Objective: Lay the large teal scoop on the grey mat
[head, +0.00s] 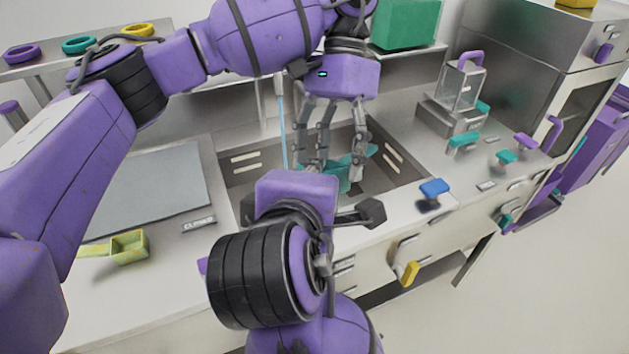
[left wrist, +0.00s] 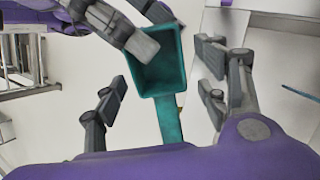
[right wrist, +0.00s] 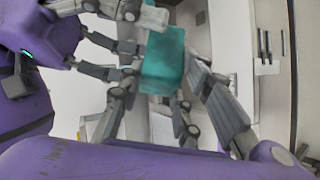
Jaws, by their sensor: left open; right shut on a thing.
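The large teal scoop (head: 342,178) is over the sunken basin, partly hidden by my grippers. In the left wrist view its hollow bowl and handle (left wrist: 169,122) lie between my left fingers. My left gripper (head: 335,158) points down at the scoop from above, its fingers spread and apart from it. My right gripper (right wrist: 166,92) is shut on the scoop (right wrist: 163,62); in the head view my own wrist hides most of its grip. The grey mat (head: 150,185) lies flat and bare on the counter left of the basin.
A small yellow-green scoop (head: 128,247) lies on the counter in front of the mat, near a label plate (head: 199,224). The basin's slotted metal wall (head: 243,160) surrounds the work. A blue handle (head: 434,188) stands at the right front edge. A clear-sided dispenser (head: 460,88) is behind.

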